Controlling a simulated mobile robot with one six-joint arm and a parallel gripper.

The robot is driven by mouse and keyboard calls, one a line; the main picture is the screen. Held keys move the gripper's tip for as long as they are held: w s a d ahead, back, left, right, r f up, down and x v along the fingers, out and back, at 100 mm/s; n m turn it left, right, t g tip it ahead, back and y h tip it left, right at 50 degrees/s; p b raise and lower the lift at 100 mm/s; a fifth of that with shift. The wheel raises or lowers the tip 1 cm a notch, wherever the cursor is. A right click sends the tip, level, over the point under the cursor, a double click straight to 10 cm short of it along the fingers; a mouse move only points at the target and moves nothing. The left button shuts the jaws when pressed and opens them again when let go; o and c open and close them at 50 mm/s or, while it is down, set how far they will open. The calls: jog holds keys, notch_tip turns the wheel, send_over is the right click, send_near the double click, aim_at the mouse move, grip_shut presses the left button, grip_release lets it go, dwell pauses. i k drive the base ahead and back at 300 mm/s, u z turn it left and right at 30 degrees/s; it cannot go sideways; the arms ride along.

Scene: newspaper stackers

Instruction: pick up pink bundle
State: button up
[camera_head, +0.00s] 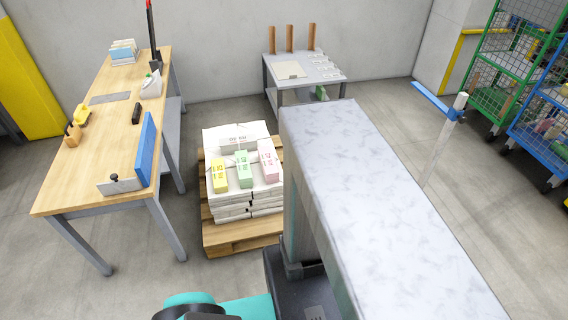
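The pink bundle (270,166) lies at the right end of a row of three small bundles on top of a white paper stack (235,206). The green bundle (244,169) is beside it on the left, and the yellow bundle (219,175) is farther left. The stack stands on a wooden pallet (222,240) on the floor. My gripper is not in view. Teal and black parts of my arm show at the bottom edge, apart from the bundles.
A large grey slab-like block (385,205) fills the centre right, close to the pallet's right side. A wooden workbench (95,165) stands left. A grey table (325,72) is behind. Wire carts (505,60) stand at right. Floor is open between bench and pallet.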

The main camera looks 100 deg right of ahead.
aim_at(269, 168)
jog(key=u, duration=0.4)
jog(key=k, duration=0.3)
jog(key=z, duration=2.1)
jog(key=i, duration=0.55)
jog(key=z, duration=0.1)
jog(key=k, duration=0.45)
